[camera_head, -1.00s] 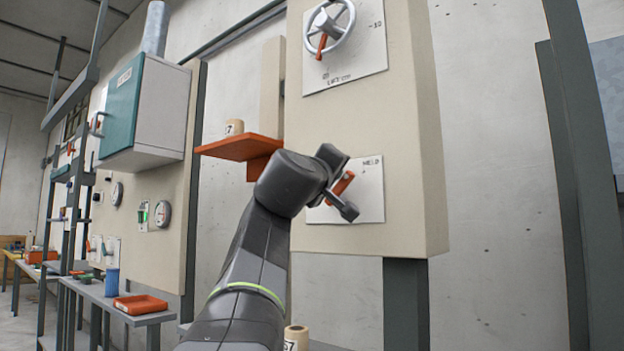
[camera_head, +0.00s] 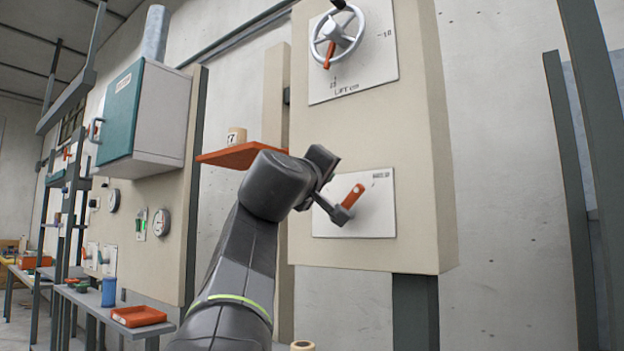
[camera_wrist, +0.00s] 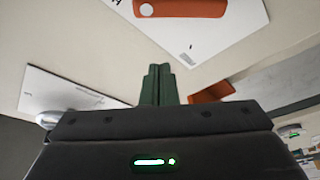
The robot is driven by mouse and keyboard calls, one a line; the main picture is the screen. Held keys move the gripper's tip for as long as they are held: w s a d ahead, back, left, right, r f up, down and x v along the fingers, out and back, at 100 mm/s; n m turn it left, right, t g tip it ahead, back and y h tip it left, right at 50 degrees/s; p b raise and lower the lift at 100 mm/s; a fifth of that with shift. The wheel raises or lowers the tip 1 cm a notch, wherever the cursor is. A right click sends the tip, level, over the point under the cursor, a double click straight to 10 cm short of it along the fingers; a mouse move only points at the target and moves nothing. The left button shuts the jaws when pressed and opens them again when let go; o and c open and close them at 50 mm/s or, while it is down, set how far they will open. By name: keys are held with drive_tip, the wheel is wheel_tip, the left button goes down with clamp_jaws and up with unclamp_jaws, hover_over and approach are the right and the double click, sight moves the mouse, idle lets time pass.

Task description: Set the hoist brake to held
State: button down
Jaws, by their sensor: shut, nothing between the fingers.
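The brake lever (camera_head: 353,196) is an orange bar on a white plate (camera_head: 378,218) low on the beige panel. It slants up and to the right, toward a small word at the plate's upper right that looks like HELD. My gripper (camera_head: 341,214) is shut and empty in front of the plate, overlapping the lever's lower end in the head view. In the wrist view, the shut fingers (camera_wrist: 159,84) show with the orange lever (camera_wrist: 188,8) beyond them, a visible gap between. The lever's pivot is hidden.
Above is a handwheel (camera_head: 337,37) with an orange pointer on a LIFT plate. An orange shelf (camera_head: 240,154) bearing a numbered spool (camera_head: 236,136) juts out left, close to my arm. A teal-doored cabinet (camera_head: 121,110) is further left. Bare wall lies right of the panel.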

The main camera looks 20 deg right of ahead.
drive_tip(key=v, duration=0.7)
drive_tip(key=shift+b, duration=0.3)
drive_tip(key=shift+d, duration=0.15)
